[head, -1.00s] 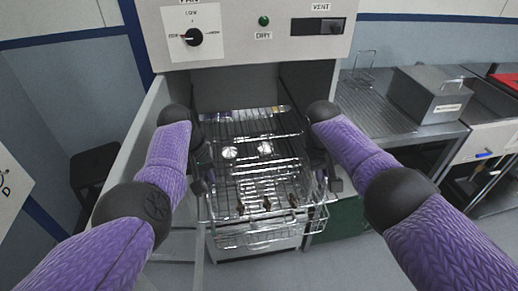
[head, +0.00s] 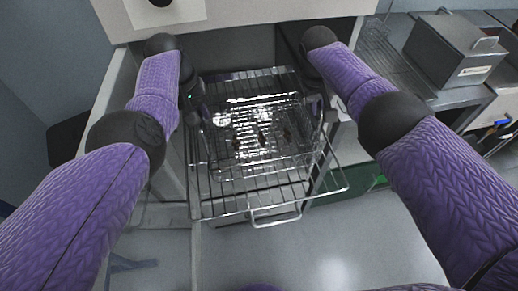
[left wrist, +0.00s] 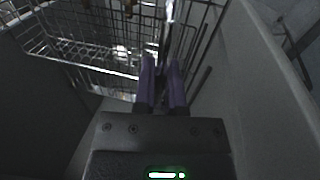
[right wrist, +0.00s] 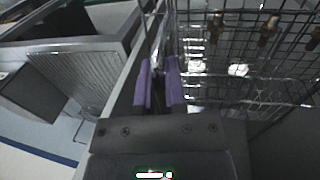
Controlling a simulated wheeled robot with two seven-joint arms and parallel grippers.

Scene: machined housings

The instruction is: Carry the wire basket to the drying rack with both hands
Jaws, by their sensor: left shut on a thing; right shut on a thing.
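The wire basket (head: 250,168) is a shiny mesh basket with several small brown parts inside. In the head view it is over the wire drying rack (head: 207,205), between my two grippers; I cannot tell whether it touches the rack. My left gripper (head: 205,115) is shut on the basket's left side; its purple fingers are close together at the wire in the left wrist view (left wrist: 161,80). My right gripper (head: 318,105) is shut on the basket's right side, as the right wrist view (right wrist: 160,82) shows. The fingertips are partly hidden in the head view.
The rack sits in an open grey cabinet (head: 235,47), its front handle (head: 275,216) sticking out. Cabinet side walls stand close beside both grippers. A grey box (head: 455,50) stands on a metal counter to the right. The floor in front is clear.

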